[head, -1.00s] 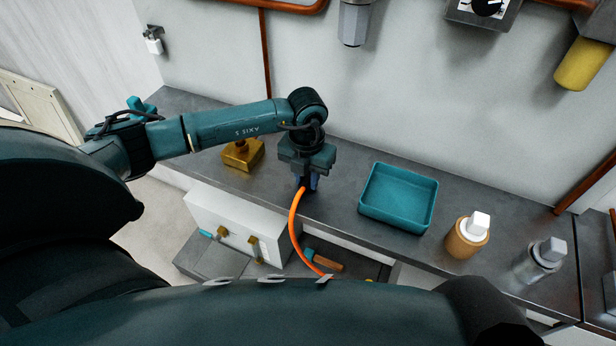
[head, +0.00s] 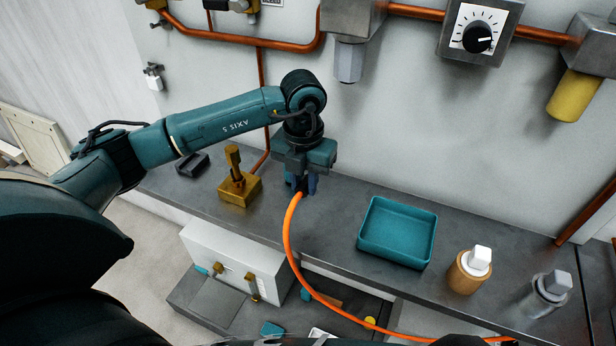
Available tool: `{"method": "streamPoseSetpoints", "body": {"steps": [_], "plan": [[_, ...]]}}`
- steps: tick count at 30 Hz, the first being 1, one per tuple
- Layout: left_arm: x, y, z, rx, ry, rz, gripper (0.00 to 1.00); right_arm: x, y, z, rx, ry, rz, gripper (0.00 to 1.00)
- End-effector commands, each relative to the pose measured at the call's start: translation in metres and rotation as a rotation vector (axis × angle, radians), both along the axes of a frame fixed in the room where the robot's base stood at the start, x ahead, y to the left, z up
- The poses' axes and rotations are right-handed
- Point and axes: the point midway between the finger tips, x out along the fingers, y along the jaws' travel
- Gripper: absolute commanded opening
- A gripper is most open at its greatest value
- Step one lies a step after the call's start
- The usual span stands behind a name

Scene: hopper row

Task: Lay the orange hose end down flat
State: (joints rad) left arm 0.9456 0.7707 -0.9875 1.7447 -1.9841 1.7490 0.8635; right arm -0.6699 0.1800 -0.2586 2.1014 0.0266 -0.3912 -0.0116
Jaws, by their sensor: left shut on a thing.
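The orange hose (head: 291,246) hangs from my left gripper (head: 304,190). The gripper points down and is shut on the hose end, just above the grey counter. The hose end itself is mostly hidden between the fingers. From there the hose drops over the counter's front edge, curves down and runs right along the bottom of the view. My right gripper is not in view.
On the counter (head: 335,220), a brass block with a post (head: 239,188) stands left of the gripper and a teal tray (head: 398,232) right of it. Two bottles, amber (head: 469,271) and clear (head: 545,293), stand farther right. An open drawer lies below.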

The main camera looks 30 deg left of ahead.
Motion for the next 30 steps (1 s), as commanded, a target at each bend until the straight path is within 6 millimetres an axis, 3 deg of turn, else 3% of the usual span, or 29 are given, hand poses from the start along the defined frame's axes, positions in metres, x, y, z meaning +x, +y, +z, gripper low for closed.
{"method": "streamPoseSetpoints", "body": {"steps": [8,13,30], "plan": [[0.0,0.0,0.0,0.0,0.0,-0.014,0.01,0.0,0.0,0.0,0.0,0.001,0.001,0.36],[-0.003,-0.002,0.003,-0.001,0.0,-0.158,0.01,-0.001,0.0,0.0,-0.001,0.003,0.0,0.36],[-0.026,-0.017,0.025,-0.006,-0.001,-1.234,0.01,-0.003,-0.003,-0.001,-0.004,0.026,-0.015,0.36]]}}
